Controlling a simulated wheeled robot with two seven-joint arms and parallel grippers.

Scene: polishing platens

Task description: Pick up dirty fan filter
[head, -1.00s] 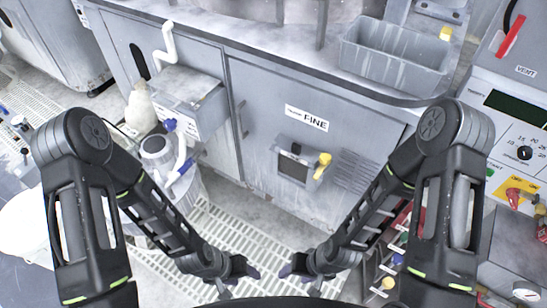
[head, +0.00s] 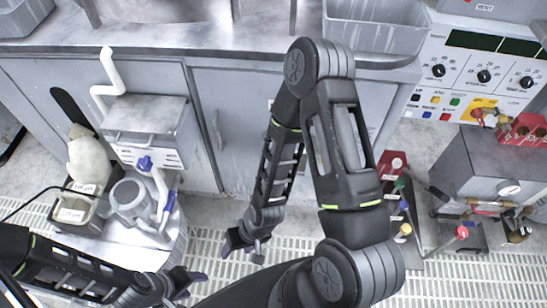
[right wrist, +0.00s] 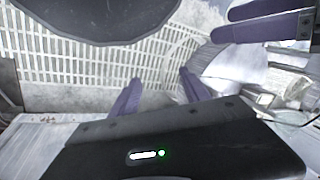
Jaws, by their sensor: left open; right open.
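I cannot make out the dirty fan filter in any view now. The grey cabinet front (head: 245,120), where a dark square panel showed earlier, is largely covered by my right arm. My right gripper (head: 242,252) is open and empty above the floor grating in front of the cabinet. In the right wrist view its purple fingers (right wrist: 158,95) stand apart with only grating and floor behind them. My left gripper (head: 190,286) is open, low at the picture's lower left. Its purple fingers also show at the top right of the right wrist view (right wrist: 265,25).
A grey bin (head: 372,28) stands on the counter. Coloured valves (head: 400,205) and a grey unit with a gauge (head: 490,165) stand at the right. Floor grating (head: 480,285) is clear at lower right.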

